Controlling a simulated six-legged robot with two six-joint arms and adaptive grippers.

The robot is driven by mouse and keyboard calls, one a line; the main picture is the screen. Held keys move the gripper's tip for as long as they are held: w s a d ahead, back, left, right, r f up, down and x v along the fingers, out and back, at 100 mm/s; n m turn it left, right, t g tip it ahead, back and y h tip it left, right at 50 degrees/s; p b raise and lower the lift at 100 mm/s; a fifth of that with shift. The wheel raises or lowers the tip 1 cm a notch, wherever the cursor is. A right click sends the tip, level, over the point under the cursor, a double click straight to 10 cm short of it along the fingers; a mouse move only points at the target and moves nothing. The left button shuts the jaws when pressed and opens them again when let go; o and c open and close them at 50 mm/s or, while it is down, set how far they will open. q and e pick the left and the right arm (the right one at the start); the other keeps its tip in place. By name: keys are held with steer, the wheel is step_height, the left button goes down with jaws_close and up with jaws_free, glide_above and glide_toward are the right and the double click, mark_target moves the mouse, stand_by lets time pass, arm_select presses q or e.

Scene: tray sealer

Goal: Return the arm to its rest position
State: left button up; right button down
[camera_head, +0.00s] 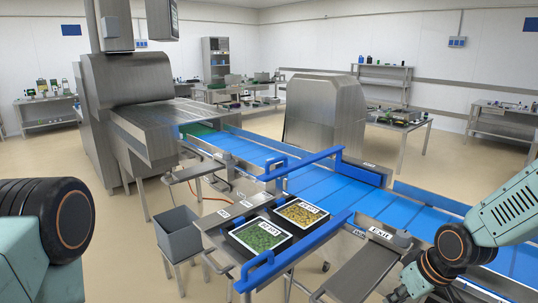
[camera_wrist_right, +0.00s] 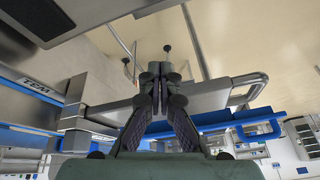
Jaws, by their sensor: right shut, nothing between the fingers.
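My right arm (camera_head: 478,232) comes in from the right in the head view, above the exit end of the blue conveyor. Its gripper is mostly cut off by the bottom edge there. In the right wrist view my right gripper (camera_wrist_right: 162,82) is in the middle, its dark fingers together with nothing held. Part of my left arm (camera_head: 45,225) shows at the left edge; its gripper is out of view.
Two food trays, one green (camera_head: 261,234) and one yellow (camera_head: 299,212), sit in a blue-railed frame (camera_head: 320,232). The blue conveyor (camera_head: 335,190) runs behind. A grey bin (camera_head: 178,235) stands left. A metal exit plate (camera_head: 358,270) lies near my right arm.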

steer(key=s+a+f+m+b, duration=0.25)
steer(key=s+f, duration=0.25)
steer(key=f, duration=0.3)
steer(key=s+a+f+m+b, duration=0.2)
steer(key=s+a+f+b, duration=0.25)
steer(key=f, duration=0.35)
steer(key=s+f+g+h+b, duration=0.1)
steer(key=s+f+g+b, duration=0.1)
steer(key=s+f, duration=0.5)
steer(key=s+f+g+h+b, duration=0.1)
steer(key=s+f+b, duration=0.3)
steer(key=s, duration=0.9)
step_height(320, 180, down, 4)
steer(key=shift+s+r+g, duration=0.15)
steer(key=shift+s+g, duration=0.15)
steer(key=shift+g, duration=0.2)
steer(key=shift+n, duration=0.25)
